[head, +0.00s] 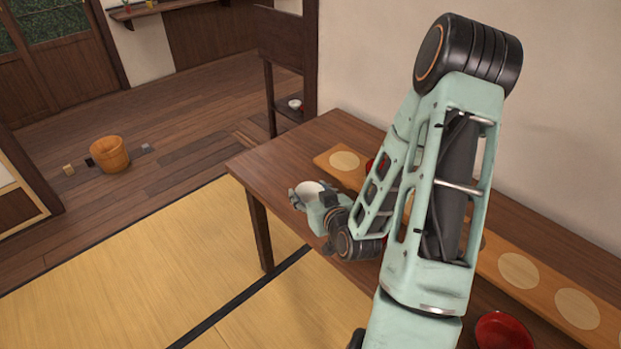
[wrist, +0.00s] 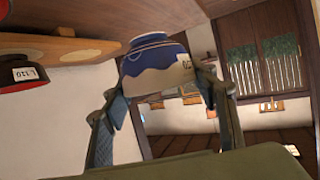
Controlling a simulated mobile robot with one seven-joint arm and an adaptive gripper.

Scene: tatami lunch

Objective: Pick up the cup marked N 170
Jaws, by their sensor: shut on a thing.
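A white and blue cup (wrist: 155,66) is between the two fingers of my gripper (wrist: 163,82) in the wrist view, with a finger against each side. A pale label (wrist: 186,62) on the cup is turned and too small to read surely. In the head view the same cup shows as a white shape (head: 308,187) in my gripper (head: 309,195), near the left end of the table (head: 262,165). My gripper is shut on the cup. I cannot tell whether the cup touches the table.
A long board with pale round spots (head: 519,270) lies along the table. A red bowl (head: 504,330) is at the near right. A red vessel labelled L 110 (wrist: 22,75) shows in the wrist view. A wooden bucket (head: 109,154) stands on the floor.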

